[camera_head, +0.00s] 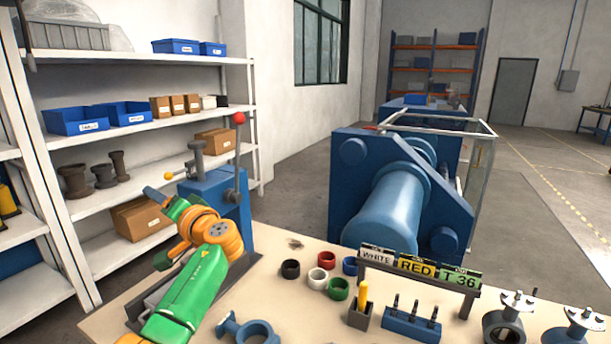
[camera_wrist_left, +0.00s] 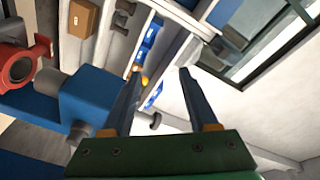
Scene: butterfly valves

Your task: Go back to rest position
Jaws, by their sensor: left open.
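My left arm enters the head view from the bottom left, with a green forearm and an orange wrist. My left gripper (camera_head: 163,203) is raised in front of the blue bench press (camera_head: 215,190), near the shelves. In the left wrist view the two dark fingers of the gripper (camera_wrist_left: 160,88) stand apart with nothing between them. The blue press also shows there at the left (camera_wrist_left: 92,98), with a red ring-shaped part (camera_wrist_left: 20,66) beyond it. My right gripper is not in view.
The workbench (camera_head: 270,268) holds coloured rings (camera_head: 318,278), a sign rack (camera_head: 418,268), a blue pin block (camera_head: 411,324), a blue valve body (camera_head: 250,330) and grey valves (camera_head: 505,322). White shelves (camera_head: 150,125) stand at the left. A large blue machine (camera_head: 395,205) stands behind the bench.

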